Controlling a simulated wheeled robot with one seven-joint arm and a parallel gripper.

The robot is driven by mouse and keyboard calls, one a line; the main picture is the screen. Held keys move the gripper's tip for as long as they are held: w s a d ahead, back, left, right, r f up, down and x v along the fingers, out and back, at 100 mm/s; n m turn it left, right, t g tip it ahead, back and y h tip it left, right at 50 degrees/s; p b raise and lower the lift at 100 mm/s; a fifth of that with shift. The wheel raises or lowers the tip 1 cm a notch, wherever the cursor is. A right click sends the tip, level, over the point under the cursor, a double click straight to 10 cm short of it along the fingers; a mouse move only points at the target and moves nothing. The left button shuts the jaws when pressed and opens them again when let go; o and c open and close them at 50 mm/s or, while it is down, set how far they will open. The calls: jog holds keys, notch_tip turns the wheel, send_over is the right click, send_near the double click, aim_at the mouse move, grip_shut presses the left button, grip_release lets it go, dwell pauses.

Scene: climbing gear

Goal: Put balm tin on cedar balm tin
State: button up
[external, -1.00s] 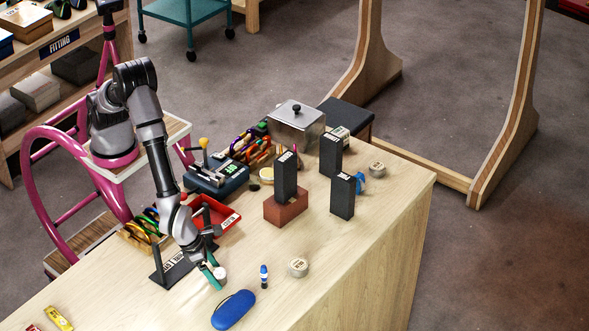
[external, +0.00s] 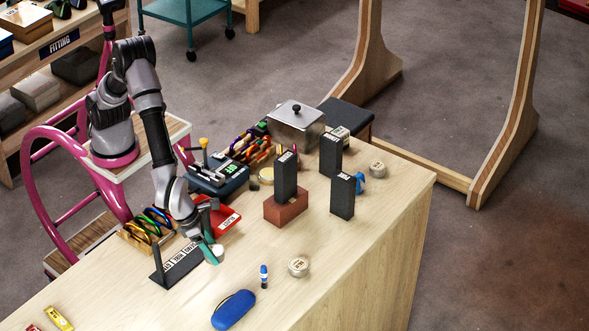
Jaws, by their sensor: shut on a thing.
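My gripper (external: 212,252), with teal fingers, is shut on a small pale round tin (external: 218,251), which I take as the balm tin. The fingers hide part of it, and it appears just above the table; the exact gap cannot be told. A round tin with a pale lid and dark lettering (external: 298,266) stands on the table to the right of my gripper. Another similar round tin (external: 377,168) stands near the far right edge. Their labels are too small to tell which is the cedar balm tin.
A black labelled stand (external: 180,266) and red tray (external: 226,219) are close to my gripper. Tall black blocks (external: 342,195) and a red-brown block (external: 286,208) stand behind. The front right tabletop is clear.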

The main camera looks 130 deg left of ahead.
notch_tip(320, 180, up, 9)
jog(key=w+a, duration=1.2)
jog(key=a, duration=0.3)
send_over(378, 165)
jog(key=s+d, duration=0.1)
notch_tip(378, 165, down, 9)
jog(key=shift+s+d+f, duration=0.1)
jog(key=shift+f, duration=2.8)
jog(key=shift+f, duration=0.1)
